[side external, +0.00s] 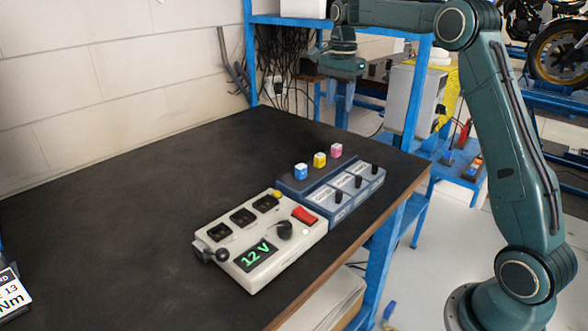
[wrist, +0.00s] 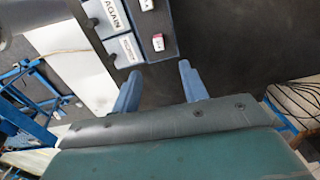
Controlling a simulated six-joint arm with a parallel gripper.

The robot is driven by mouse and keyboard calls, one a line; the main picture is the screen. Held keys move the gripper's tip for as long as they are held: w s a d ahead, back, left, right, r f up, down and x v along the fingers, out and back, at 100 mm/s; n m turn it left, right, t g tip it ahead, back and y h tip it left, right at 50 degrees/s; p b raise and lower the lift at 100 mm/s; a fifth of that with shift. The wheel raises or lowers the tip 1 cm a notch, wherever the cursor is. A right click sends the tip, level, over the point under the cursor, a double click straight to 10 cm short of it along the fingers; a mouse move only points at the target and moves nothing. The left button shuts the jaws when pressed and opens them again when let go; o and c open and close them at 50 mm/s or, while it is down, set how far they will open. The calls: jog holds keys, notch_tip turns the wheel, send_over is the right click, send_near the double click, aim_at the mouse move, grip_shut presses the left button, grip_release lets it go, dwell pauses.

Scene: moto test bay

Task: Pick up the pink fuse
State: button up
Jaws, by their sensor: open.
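The pink fuse (side external: 336,150) stands upright at the far end of a row on a dark blue-grey rack (side external: 289,187), past the yellow fuse (side external: 319,160) and the blue fuse (side external: 301,171). My gripper (side external: 338,104) hangs fingers down well above the pink fuse in the side view, open and empty. In the wrist view my gripper's (wrist: 159,70) two blue fingers are spread apart. A small pale fuse with reddish sides (wrist: 158,42) lies just beyond the gap between them; it seems to be the pink one.
A labelled switch box with black knobs (side external: 358,183) adjoins the rack. A cream meter box (side external: 262,271) reading 12 V, with a red switch and black sockets, stands nearer the camera. The table's edge is at right.

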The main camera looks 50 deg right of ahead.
send_over(337, 145)
notch_tip(337, 145, down, 7)
jog(key=shift+w+f, duration=0.15)
jog(key=shift+f, duration=2.6)
grip_shut()
